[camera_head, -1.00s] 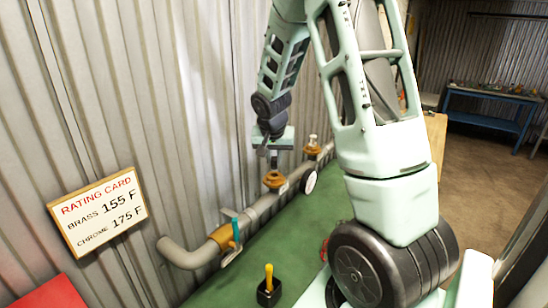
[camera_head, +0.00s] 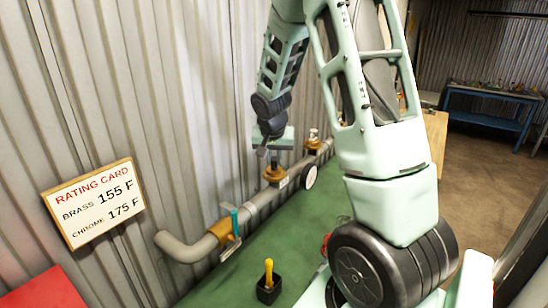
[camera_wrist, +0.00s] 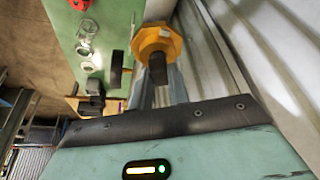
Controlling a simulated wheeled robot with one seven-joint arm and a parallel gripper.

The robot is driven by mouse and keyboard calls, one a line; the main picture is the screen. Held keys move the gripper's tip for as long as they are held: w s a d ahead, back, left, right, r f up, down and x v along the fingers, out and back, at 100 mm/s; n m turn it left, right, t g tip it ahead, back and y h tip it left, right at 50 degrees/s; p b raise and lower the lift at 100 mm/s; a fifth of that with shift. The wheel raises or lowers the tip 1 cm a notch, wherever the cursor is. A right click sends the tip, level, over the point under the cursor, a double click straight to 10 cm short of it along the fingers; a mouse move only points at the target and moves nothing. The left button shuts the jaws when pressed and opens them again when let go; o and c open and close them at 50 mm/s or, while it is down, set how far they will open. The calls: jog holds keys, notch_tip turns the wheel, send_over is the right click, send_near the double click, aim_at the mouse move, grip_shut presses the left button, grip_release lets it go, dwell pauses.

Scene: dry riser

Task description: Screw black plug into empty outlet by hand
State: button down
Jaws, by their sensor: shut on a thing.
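The black plug (camera_wrist: 158,70) is a small dark piece held between the fingers of my gripper (camera_wrist: 160,85). In the head view my gripper (camera_head: 275,153) points down over the pipe, and the plug hangs under it. The empty outlet (camera_head: 273,173) is a brass-coloured fitting on top of the pipe, directly below. In the wrist view the outlet (camera_wrist: 153,40) is an orange hexagonal fitting just past the plug's end. The plug overlaps the outlet's edge in that view. Whether they touch, or whether any thread is engaged, I cannot tell.
The grey pipe (camera_head: 262,203) runs along the corrugated wall and carries a teal lever valve (camera_head: 235,224), a round gauge (camera_head: 310,177) and another fitting with a chrome top (camera_head: 313,136). A black cup (camera_head: 268,291) with a yellow-handled tool stands on the green bench. A rating card (camera_head: 95,203) hangs left.

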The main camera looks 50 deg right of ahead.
jog(key=shift+f+b, duration=0.4)
jog(key=shift+f, duration=0.1)
jog(key=shift+f+b, duration=0.15)
jog(key=shift+b, duration=0.4)
jog(key=m+b, duration=0.1)
jog(key=m+g+b, duration=0.1)
jog(key=m+b, duration=0.1)
jog(key=shift+w+a+h, duration=0.15)
jog(key=shift+w+h, duration=0.05)
jog(key=shift+h, duration=0.1)
jog(key=m, duration=0.1)
jog(key=m+g, duration=0.1)
jog(key=shift+r+m, duration=0.2)
jog(key=shift+m, duration=0.1)
